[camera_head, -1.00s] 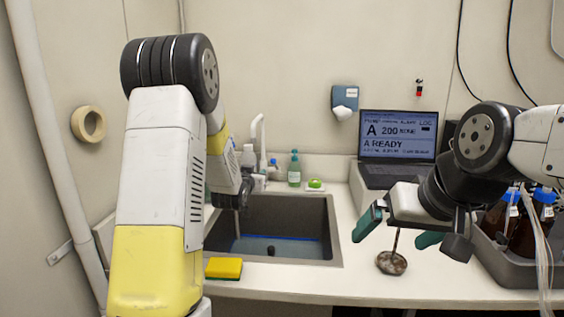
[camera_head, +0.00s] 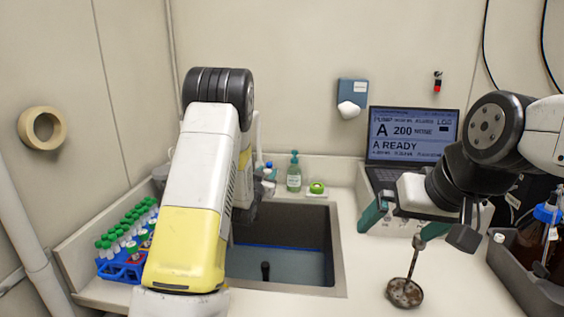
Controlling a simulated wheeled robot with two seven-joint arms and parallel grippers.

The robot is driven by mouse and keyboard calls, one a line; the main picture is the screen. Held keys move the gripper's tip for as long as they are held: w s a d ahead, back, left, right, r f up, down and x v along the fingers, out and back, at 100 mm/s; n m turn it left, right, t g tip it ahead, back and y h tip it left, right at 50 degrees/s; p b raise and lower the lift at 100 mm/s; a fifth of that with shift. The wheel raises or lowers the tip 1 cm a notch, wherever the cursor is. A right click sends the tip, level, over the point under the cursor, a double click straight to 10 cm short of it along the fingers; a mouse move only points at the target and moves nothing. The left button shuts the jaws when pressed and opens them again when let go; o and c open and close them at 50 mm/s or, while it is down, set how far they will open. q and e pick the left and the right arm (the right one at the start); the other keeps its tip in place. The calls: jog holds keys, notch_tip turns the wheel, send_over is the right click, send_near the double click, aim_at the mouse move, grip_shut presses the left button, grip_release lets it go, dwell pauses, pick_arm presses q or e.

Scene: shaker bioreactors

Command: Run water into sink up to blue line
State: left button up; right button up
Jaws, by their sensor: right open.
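The dark grey sink (camera_head: 338,250) is set into the counter, with the blue line (camera_head: 285,247) along its inner back wall. Below the line is a bluish-grey surface; I cannot tell whether it is water or bare floor. A small black upright piece (camera_head: 265,271) stands in it. The white tap (camera_head: 258,128) is mostly hidden behind my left arm. My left gripper (camera_head: 243,214) is over the sink's left side, its fingers hidden or too dark to read. My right gripper (camera_head: 402,226) is open above the counter, right of the sink, its teal fingers apart.
A rusty disc with an upright rod (camera_head: 405,292) stands below my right gripper. A blue tube rack (camera_head: 122,270) is left of my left arm. A green soap bottle (camera_head: 294,175) and laptop (camera_head: 412,140) stand behind. A grey bottle tray (camera_head: 525,270) is at right.

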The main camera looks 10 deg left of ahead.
pick_arm(q)
jog(key=w, duration=0.5)
jog(key=w+d, duration=0.1)
jog(key=w, duration=0.2)
jog(key=shift+w, duration=0.1)
jog(key=shift+c, duration=0.3)
grip_shut()
dwell(1.1)
